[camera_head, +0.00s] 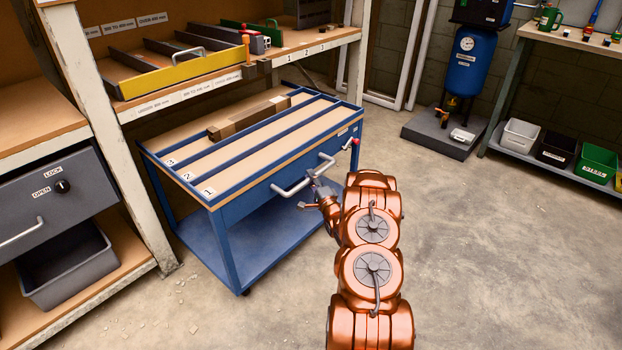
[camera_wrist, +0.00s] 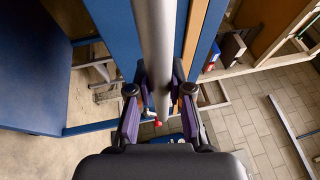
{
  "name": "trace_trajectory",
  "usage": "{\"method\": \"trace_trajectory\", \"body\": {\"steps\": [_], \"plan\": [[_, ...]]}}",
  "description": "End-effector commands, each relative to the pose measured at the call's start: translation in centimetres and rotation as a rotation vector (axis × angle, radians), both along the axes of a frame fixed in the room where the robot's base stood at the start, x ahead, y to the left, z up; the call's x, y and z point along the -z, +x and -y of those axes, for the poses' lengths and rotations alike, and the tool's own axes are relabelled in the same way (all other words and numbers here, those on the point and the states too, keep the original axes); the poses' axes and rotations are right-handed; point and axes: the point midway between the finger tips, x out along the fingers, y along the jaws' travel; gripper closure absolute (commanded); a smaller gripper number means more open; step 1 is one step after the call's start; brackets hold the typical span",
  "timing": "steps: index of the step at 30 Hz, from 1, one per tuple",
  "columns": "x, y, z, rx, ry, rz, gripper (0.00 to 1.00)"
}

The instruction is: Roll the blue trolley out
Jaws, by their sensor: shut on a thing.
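The blue trolley (camera_head: 232,212) stands partly under the wooden shelf. It has a tan top with blue rails, lanes marked 1 to 3, and a blue lower shelf. A brown bar (camera_head: 248,117) lies on its top. A pale handle (camera_head: 288,188) runs along its front side and fills the middle of the wrist view (camera_wrist: 155,45). My gripper (camera_wrist: 160,100) is shut on this handle, one finger on each side. In the head view my gripper (camera_head: 318,196) is at the handle, partly hidden by my arm. A red-tipped lever (camera_head: 354,141) is at the trolley's right end.
The shelf rack's white post (camera_head: 110,150) stands close to the trolley's left. A grey drawer cabinet (camera_head: 45,200) is farther left. A blue tank (camera_head: 470,62) on a dark plinth and a bench with bins (camera_head: 555,145) are at the right. The floor (camera_head: 470,260) at front right is clear.

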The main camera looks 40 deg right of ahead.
Motion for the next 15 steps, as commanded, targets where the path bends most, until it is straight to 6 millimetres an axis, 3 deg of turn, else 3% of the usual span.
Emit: {"method": "trace_trajectory", "body": {"steps": [8, 15], "plan": [[0.06, 0.04, -0.04, 0.001, 0.001, -0.001, 0.55], [0.00, 0.12, -0.13, -0.001, 0.000, 0.000, 0.55]]}}
